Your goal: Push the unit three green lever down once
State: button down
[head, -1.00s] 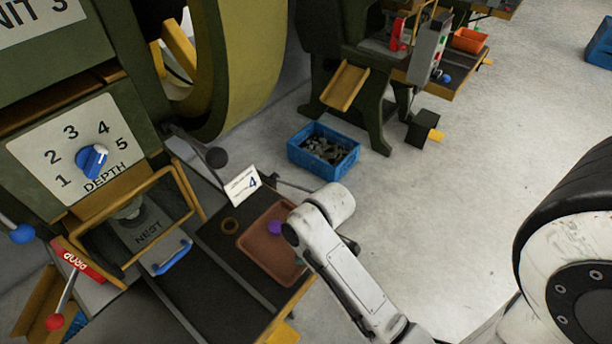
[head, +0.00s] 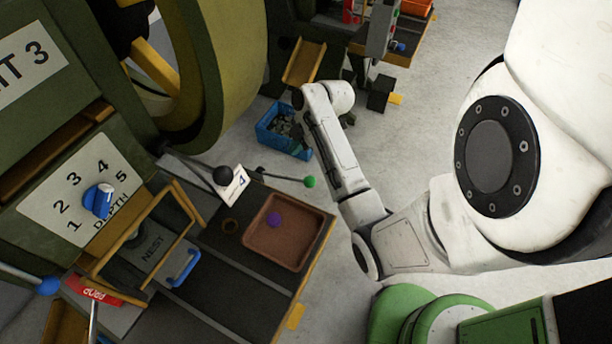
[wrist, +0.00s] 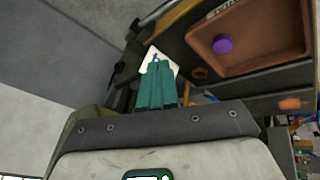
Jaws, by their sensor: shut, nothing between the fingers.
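The unit three green lever is a thin dark rod ending in a green ball (head: 310,182). It juts right from beside the white number card (head: 232,185), above the bench's back edge. My gripper (wrist: 157,66) shows teal fingers, shut and empty, in the wrist view. The fingers overlap the number card there. In the head view my arm reaches up beyond the bench, and its hand end is mostly hidden near the blue crate. I see no contact with the lever, and I cannot make out the green ball in the wrist view.
A yellow guard frame (head: 185,200), blue handle (head: 184,264) and depth dial (head: 98,201) are left. A blue crate (head: 275,143) sits on the floor.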

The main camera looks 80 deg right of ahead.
jog(key=shift+f, duration=0.15)
jog(key=b, duration=0.6)
send_over(307, 177)
jog(key=w, duration=0.1)
notch_tip(307, 177, down, 6)
jog(key=shift+f, duration=0.1)
jog(key=shift+s+f, duration=0.35)
jog(key=shift+f, duration=0.55)
dwell(0.8)
jog(key=shift+s+a+f, duration=0.1)
jog(key=shift+s+f, duration=0.05)
jog(key=shift+f, duration=0.2)
